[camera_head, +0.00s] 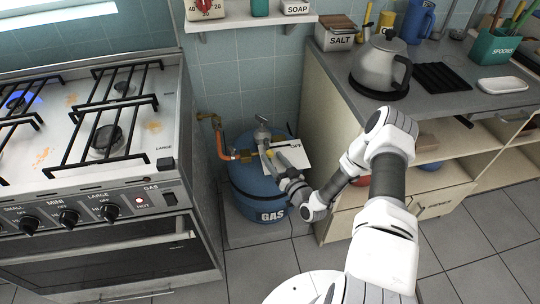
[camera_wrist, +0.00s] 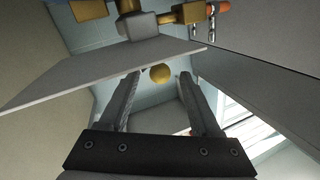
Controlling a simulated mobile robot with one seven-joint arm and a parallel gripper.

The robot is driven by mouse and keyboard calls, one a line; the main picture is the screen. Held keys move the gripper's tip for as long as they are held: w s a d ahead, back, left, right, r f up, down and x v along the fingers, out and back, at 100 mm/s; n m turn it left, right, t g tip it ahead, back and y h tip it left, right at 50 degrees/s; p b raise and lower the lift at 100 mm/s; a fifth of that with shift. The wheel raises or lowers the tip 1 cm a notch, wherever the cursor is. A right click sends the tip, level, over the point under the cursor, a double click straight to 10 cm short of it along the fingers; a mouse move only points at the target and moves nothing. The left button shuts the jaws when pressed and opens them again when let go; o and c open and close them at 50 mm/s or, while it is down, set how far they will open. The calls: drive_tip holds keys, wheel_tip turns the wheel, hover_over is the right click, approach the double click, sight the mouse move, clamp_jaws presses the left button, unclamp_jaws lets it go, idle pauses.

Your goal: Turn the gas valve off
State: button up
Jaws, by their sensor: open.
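The blue gas cylinder (camera_head: 262,200) stands on the floor between the stove and the counter. A grey valve top (camera_head: 262,133) sits above it, and a white plate marked OFF (camera_head: 293,157) lies to its right. My gripper (camera_head: 268,156) is over the cylinder top, beside the plate. In the wrist view my gripper (camera_wrist: 160,76) is open, with a round gold-coloured piece (camera_wrist: 160,73) showing between its fingertips; contact cannot be told. The plate (camera_wrist: 110,76) passes above the fingers there, with brass fittings (camera_wrist: 140,24) beyond it. The arm hides part of the cylinder.
An orange hose (camera_head: 221,146) runs from a brass wall pipe (camera_head: 208,117) to the cylinder. The stove (camera_head: 100,180) is close on the left, with a blue flame (camera_head: 20,102) lit. The counter (camera_head: 350,100), with a kettle (camera_head: 381,68), bounds the right.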

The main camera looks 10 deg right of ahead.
drive_tip(key=shift+x, duration=1.45)
drive_tip(key=shift+c, duration=0.2)
drive_tip(key=c, duration=1)
clamp_jaws()
drive_tip(key=shift+s+a, duration=0.1)
drive_tip(key=shift+a, duration=0.05)
